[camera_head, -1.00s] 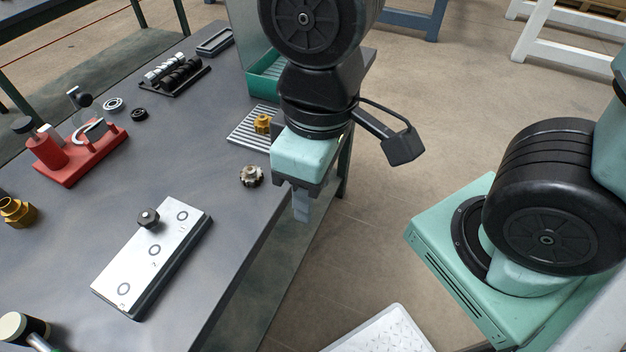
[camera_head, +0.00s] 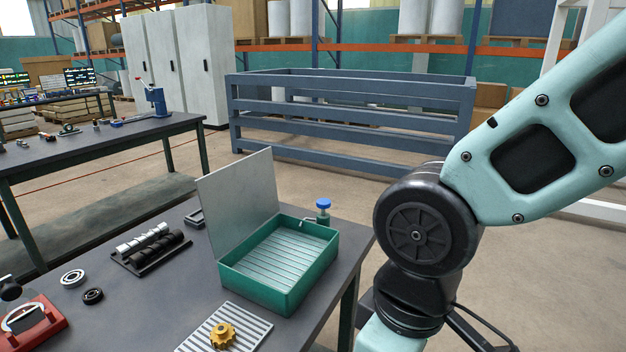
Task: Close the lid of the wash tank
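The wash tank (camera_head: 281,302) is a green rectangular box on the grey table, with a ribbed pale floor inside. Its lid (camera_head: 238,203) is a flat grey panel standing up, leaning slightly back, along the tank's left side; the tank is open. My arm comes in from the right, and its wrist (camera_head: 399,299) is to the right of the tank, beyond the table edge. My gripper is below the bottom edge of the picture and cannot be seen.
A blue-knobbed valve (camera_head: 323,210) stands at the tank's far right corner. A ribbed mat (camera_head: 251,329) with a brass gear (camera_head: 222,335) lies in front. A rack of rollers (camera_head: 150,248) and bearing rings (camera_head: 73,277) are to the left. A blue railing (camera_head: 350,118) stands behind.

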